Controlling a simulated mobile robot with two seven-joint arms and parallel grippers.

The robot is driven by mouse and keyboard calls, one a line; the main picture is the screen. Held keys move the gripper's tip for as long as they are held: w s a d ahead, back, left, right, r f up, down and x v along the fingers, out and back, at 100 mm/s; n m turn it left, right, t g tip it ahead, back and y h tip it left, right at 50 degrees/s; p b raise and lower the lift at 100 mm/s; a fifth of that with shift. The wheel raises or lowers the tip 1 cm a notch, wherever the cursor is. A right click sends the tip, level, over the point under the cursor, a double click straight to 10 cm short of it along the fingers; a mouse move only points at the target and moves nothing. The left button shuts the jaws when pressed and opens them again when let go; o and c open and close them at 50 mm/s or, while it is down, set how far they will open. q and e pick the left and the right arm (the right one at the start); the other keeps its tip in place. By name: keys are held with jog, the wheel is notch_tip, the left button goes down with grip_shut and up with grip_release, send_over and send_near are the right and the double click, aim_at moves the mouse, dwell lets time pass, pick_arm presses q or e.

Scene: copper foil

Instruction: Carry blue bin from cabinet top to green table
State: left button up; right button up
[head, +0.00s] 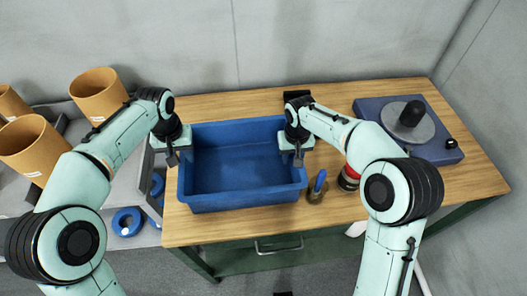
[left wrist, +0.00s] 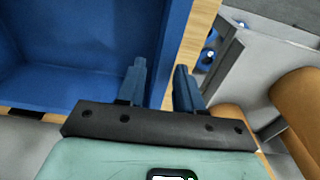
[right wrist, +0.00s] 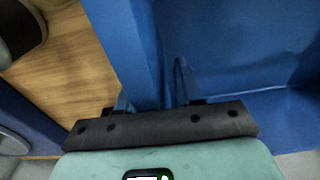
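The blue bin (head: 233,201) is empty and upright on a wooden-topped table (head: 385,197) with a green drawer front and legs. I cannot tell whether its base fully touches the top. My left gripper (head: 180,153) is at the bin's left wall; in the left wrist view (left wrist: 160,85) its fingers straddle that wall with a gap on the outer side. My right gripper (head: 297,153) is at the right wall; in the right wrist view (right wrist: 152,95) its fingers are apart on either side of the wall. The rim partly hides one right finger.
Right of the bin are a blue-handled tool (head: 318,184), a red can (head: 348,178) partly behind my right arm, and a blue device with a grey disc (head: 410,122). Brown cylinders (head: 98,94) and blue rings (head: 127,221) stand left. A wall closes the back.

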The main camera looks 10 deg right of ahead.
pick_arm(q)
jog(key=r, duration=0.6)
jog(key=shift+s, duration=0.2)
pick_arm(e)
jog(key=shift+r, duration=0.1)
jog(key=r, duration=1.1)
jog(key=shift+s+r, duration=0.4)
